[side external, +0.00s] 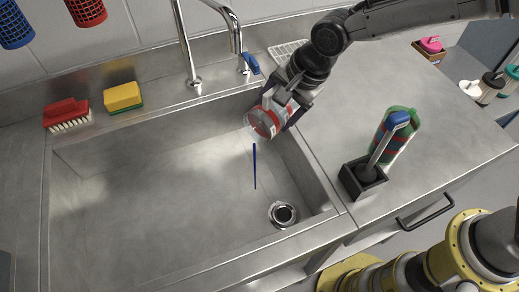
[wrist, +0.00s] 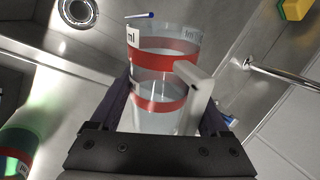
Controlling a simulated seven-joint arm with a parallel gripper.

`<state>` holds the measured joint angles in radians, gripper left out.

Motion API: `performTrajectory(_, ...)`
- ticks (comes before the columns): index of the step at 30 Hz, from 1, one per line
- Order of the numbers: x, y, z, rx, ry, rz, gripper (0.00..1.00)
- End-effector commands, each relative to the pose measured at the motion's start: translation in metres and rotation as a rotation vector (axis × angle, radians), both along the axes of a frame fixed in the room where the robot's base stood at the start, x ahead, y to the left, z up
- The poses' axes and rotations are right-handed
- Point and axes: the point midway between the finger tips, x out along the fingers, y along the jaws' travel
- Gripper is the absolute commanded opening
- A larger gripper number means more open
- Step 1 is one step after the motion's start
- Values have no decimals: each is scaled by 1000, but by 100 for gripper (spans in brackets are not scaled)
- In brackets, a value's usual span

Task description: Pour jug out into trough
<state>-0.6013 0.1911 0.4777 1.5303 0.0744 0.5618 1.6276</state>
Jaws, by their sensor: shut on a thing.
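The clear jug (side external: 254,127) with red bands is tipped over the steel trough (side external: 130,205), near its right wall. It fills the middle of the wrist view (wrist: 165,62), where its pale handle (wrist: 192,95) shows. My gripper (side external: 277,108) is shut on the jug; its fingers (wrist: 165,112) stand on both sides of it in the wrist view. A thin dark blue streak (side external: 254,166), like a stream of liquid, hangs below the jug's mouth and shows past the rim in the wrist view (wrist: 140,15). How much is inside cannot be told.
The drain (side external: 282,213) lies in the trough floor. A tap (side external: 190,50) stands behind. A red brush (side external: 67,114) and yellow sponge (side external: 122,97) are on the back ledge.

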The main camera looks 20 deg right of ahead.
Motion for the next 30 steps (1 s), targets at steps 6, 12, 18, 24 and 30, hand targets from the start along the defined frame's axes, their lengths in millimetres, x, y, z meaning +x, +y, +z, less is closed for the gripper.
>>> performTrajectory(6,1,-1,4,95,52,-4,1)
performTrajectory(12,1,0,6,131,69,-2,1)
performTrajectory(18,2,-1,10,226,119,-5,1)
performTrajectory(24,1,-2,14,359,198,-6,1)
performTrajectory(30,1,-1,19,490,269,-3,1)
